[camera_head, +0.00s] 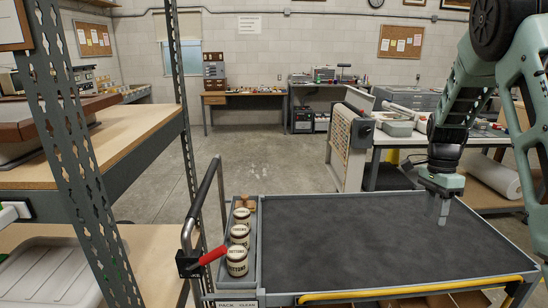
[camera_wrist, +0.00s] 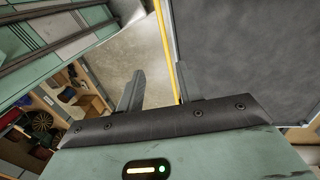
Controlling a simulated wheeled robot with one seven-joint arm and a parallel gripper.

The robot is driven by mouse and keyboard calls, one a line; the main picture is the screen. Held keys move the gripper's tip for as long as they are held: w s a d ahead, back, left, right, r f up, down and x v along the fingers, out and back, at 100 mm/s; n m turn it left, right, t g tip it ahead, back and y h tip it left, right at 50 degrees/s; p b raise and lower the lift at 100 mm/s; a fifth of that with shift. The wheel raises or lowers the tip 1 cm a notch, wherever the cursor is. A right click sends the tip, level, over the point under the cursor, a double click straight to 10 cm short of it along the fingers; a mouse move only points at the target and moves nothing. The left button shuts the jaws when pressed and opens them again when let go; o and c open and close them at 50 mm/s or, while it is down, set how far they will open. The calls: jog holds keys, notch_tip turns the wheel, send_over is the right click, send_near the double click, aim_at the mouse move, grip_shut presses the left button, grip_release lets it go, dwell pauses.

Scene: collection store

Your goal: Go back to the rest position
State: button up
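My gripper (camera_head: 438,212) hangs from my arm at the right of the head view, fingers pointing down, over the right part of a cart's dark tray top (camera_head: 350,235). In the wrist view my gripper (camera_wrist: 158,86) has its two grey fingers apart with nothing between them. The tray's yellow edge bar (camera_wrist: 164,40) and dark surface (camera_wrist: 240,50) lie beyond the fingers there. I cannot tell the exact height of the fingertips above the tray.
The cart's side trough holds several labelled jars (camera_head: 238,235), beside a red-gripped lever (camera_head: 212,256) and push handle (camera_head: 205,190). A shelf rack (camera_head: 75,150) stands close on the left. A workbench (camera_head: 400,140) stands behind the cart. Open concrete floor (camera_head: 265,160) lies at centre.

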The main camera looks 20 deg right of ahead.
jog(key=s+a+r+n+t, duration=0.15)
jog(key=a+n, duration=0.45)
jog(key=a, duration=0.7)
jog(key=s+a+r+n+g, duration=0.1)
jog(key=a+r+n, duration=0.1)
jog(key=a+n, duration=0.8)
jog(key=s+a+n+t, duration=0.1)
jog(key=s+a+n, duration=1.1)
jog(key=s+a, duration=0.5)
jog(key=shift+s+a+r+t, duration=0.35)
jog(key=shift+s+r, duration=0.1)
jog(key=shift+s, duration=0.4)
